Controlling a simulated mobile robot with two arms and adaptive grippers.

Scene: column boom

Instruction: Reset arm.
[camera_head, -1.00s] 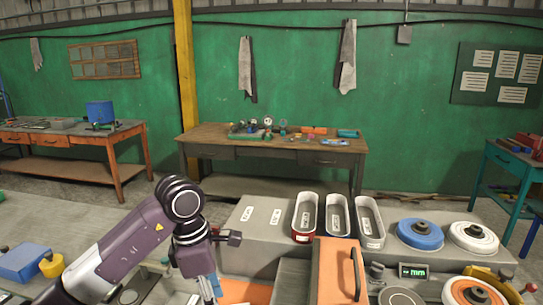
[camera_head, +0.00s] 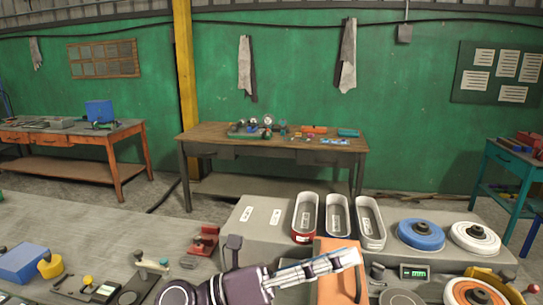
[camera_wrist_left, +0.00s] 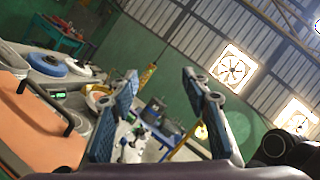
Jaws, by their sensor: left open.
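My left gripper (camera_head: 318,268) is in the lower middle of the head view, pointing right in front of an orange panel with a dark handle (camera_head: 357,272). In the left wrist view its two blue-padded fingers (camera_wrist_left: 155,105) stand wide apart with nothing between them. The wrist camera looks sideways and up, past the fingers, at the wall and roof. My right gripper is not in view.
Three narrow trays (camera_head: 337,220) stand on a grey ledge behind the gripper. Blue (camera_head: 421,236) and white (camera_head: 475,240) discs lie to the right. A red block (camera_head: 203,240) and several small tools lie on the grey bench at left.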

